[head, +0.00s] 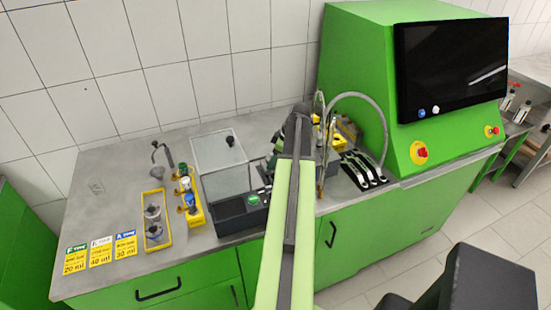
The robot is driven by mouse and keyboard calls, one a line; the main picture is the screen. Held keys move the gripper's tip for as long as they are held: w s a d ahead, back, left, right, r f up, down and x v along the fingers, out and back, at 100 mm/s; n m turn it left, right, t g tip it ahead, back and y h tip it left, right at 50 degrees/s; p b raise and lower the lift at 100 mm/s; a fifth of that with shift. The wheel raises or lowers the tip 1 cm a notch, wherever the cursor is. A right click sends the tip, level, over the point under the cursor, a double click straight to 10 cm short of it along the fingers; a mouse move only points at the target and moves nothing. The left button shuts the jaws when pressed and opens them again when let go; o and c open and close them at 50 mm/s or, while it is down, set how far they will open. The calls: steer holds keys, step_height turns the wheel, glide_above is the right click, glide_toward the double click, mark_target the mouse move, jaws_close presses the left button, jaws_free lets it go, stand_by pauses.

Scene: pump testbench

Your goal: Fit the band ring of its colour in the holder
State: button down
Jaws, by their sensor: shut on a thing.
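A yellow holder (194,208) stands on the bench left of the middle, with green (182,171), white (186,184) and blue (190,201) banded pieces in a row. Left of it a second yellow holder (165,232) bears clear-and-grey pieces (153,220). My arm reaches over the bench, and my gripper (277,154) is near its far end, beside the dark-framed glass-lidded unit. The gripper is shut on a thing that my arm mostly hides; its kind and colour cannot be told. It is well to the right of both yellow holders.
Three cards (101,250) with green, white and blue headers lie at the front left. A glass-lidded unit (232,190) stands mid-bench. A green machine (370,90) with a black screen (452,65), curved hoses and levers (362,170) is at right.

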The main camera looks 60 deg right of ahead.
steer(key=shift+s+a+f, duration=0.1)
steer(key=shift+f, duration=0.1)
steer(key=shift+s+a+f+b, duration=0.25)
steer(key=shift+s+f+b, duration=0.15)
steer(key=shift+b, duration=0.55)
steer(key=shift+a, duration=0.3)
steer(key=c, duration=0.8)
jaws_free()
steer(key=shift+o, duration=1)
steer(key=r+p, duration=0.1)
steer(key=w+p, duration=0.1)
steer(key=shift+d+r+p, duration=0.35)
steer(key=shift+d+r, duration=0.05)
steer(key=r+p, duration=0.4)
steer(key=r, duration=0.1)
steer(key=shift+d+p, duration=0.2)
steer(key=shift+p, duration=0.15)
steer(key=shift+w, duration=0.1)
